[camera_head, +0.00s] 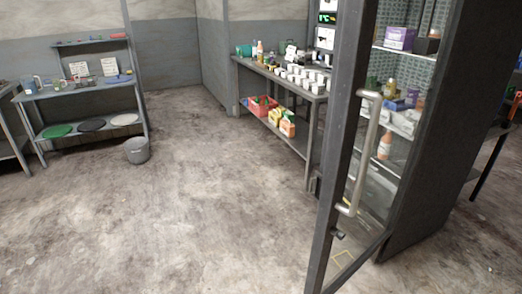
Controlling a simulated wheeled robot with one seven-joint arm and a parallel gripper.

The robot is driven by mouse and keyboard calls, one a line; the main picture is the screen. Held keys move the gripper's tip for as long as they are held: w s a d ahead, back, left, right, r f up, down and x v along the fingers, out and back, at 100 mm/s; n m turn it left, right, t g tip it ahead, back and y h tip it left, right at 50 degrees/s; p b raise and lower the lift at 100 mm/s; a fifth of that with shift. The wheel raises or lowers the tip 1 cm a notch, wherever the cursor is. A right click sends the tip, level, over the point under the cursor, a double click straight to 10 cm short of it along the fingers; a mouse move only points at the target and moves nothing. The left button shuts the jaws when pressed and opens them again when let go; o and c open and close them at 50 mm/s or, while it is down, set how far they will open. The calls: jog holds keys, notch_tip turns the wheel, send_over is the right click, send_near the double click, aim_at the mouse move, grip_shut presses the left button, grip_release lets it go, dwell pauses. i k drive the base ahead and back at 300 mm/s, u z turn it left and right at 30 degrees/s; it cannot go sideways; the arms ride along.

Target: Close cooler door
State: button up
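The cooler door (338,150) stands at the right of the head view, a dark frame around a glass pane. It appears swung open, with its free edge toward me and its lower corner near the bottom edge of the picture. A metal bar handle (366,152) runs upright on the door. Through the glass, shelves of the cooler (402,50) hold boxes and bottles. The cooler's dark side panel (425,130) is to the right of the door. My gripper is not in view, and nothing is seen touching the door.
A long table (310,94) with white containers stands behind the door, crates and bottles on its lower shelf. The concrete floor (200,215) in the middle is clear. Another table (490,150) shows at the far right.

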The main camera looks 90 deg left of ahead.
aim_at(359, 24)
jog(key=u, duration=2.35)
jog(key=i, duration=1.45)
